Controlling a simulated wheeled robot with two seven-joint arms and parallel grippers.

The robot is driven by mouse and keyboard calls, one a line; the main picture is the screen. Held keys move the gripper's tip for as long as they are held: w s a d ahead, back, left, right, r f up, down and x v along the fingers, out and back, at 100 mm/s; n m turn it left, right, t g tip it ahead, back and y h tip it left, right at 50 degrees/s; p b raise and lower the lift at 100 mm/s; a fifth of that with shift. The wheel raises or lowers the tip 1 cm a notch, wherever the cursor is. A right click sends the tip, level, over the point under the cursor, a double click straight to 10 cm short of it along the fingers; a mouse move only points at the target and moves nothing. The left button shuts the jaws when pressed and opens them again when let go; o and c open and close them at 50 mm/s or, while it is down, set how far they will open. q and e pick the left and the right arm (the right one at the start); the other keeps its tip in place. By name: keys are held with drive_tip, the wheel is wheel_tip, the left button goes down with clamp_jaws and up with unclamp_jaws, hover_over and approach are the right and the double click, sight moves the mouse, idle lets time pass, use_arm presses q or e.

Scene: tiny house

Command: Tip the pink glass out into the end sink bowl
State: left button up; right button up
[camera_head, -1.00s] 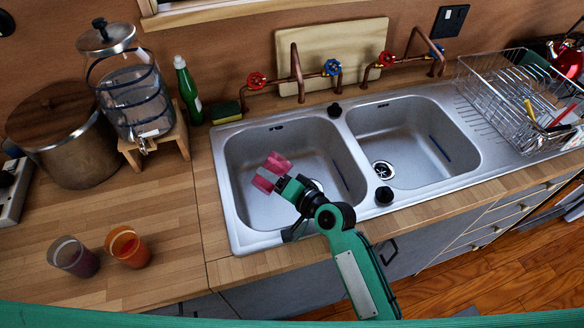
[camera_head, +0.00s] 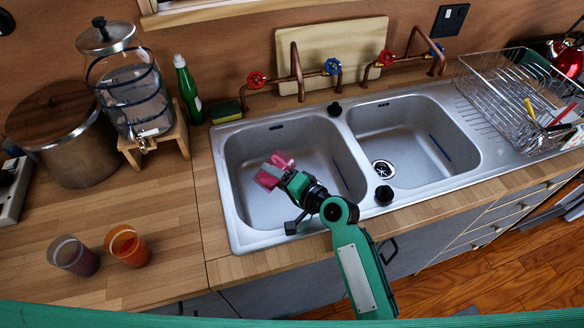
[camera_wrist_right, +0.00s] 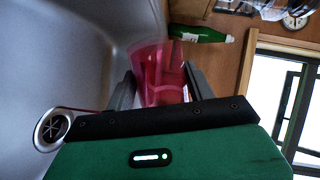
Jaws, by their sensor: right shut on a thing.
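The pink glass (camera_head: 276,165) is over the left sink bowl (camera_head: 245,200) in the head view, tilted well over. My right gripper (camera_head: 272,172) is shut on it. In the right wrist view the pink glass (camera_wrist_right: 158,75) sits between the two fingers of my right gripper (camera_wrist_right: 160,90), and it looks see-through. I cannot tell whether anything is in it. The left bowl's drain shows in the wrist view (camera_wrist_right: 52,130). My left gripper is not in view.
A second sink bowl (camera_head: 410,135) lies to the right. Copper taps (camera_head: 297,65) stand behind. A wire dish rack (camera_head: 510,95) is far right. A grey glass (camera_head: 74,256) and an orange glass (camera_head: 127,246) stand on the left counter. A green bottle (camera_head: 187,88) stands behind the left bowl.

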drive_tip(key=shift+w+d+f+m+b, duration=0.2)
drive_tip(key=shift+w+f+m+b, duration=0.1)
drive_tip(key=shift+f+b, duration=0.15)
drive_tip(key=shift+r+p, duration=0.15)
drive_tip(key=shift+p, duration=0.2)
drive_tip(key=shift+w+d+r+m+y+p, duration=0.25)
drive_tip(key=shift+r+m+p, duration=0.2)
drive_tip(key=shift+m+p, duration=0.5)
idle(0.3)
